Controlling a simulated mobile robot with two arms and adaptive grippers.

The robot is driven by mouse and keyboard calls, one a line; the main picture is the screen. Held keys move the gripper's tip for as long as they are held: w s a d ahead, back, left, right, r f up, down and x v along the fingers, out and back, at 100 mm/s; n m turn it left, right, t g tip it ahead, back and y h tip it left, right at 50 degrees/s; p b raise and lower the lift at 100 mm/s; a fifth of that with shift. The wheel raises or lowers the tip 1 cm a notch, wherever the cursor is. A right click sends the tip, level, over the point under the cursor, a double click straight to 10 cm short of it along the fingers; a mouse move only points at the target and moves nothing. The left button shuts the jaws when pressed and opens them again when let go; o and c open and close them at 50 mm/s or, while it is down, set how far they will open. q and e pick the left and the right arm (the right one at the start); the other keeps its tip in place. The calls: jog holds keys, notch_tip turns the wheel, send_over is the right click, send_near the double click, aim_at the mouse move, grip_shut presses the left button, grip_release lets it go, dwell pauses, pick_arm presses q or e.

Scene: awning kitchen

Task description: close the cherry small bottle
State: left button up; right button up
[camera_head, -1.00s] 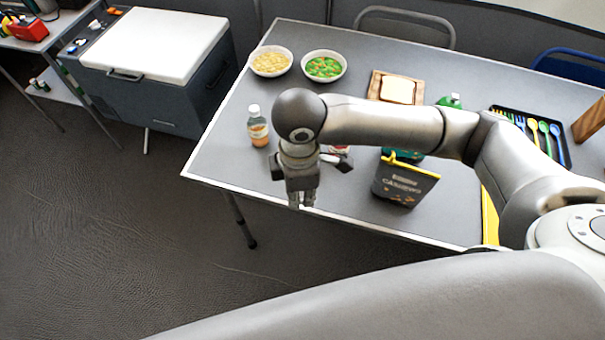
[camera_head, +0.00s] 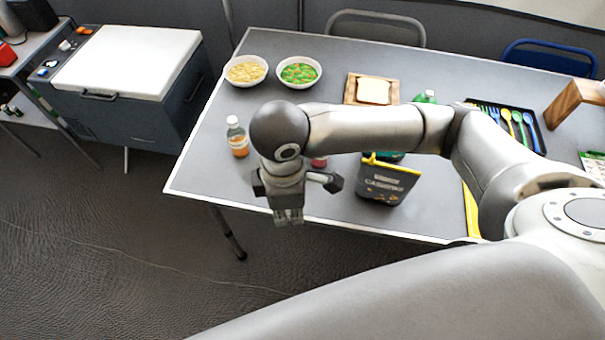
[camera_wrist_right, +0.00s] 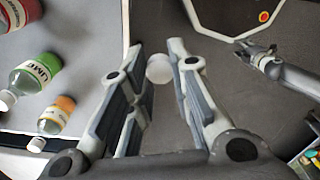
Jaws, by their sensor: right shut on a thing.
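A bottle with a red label, which looks like the cherry small bottle (camera_wrist_right: 18,12), is cut off by the top left corner of the right wrist view; its neck is out of frame. In the head view only a bit of red (camera_head: 318,163) shows behind my right gripper (camera_head: 289,217). My right gripper points down near the table's front edge. In the right wrist view a round white cap (camera_wrist_right: 159,68) sits between its fingertips, apart from the bottles. My left gripper (camera_wrist_right: 250,50) shows small at the upper right of the wrist view; its jaws are unclear.
A lime bottle (camera_wrist_right: 36,72) stands beside the orange one in the wrist view.

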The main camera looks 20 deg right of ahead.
jog(key=w+d+r+m, duration=0.4)
jog(key=d+m, duration=0.5)
jog(key=m, duration=0.5)
jog(key=shift+d+r+m, duration=0.3)
jog(key=shift+d+r, duration=0.1)
jog(key=shift+r, duration=0.3)
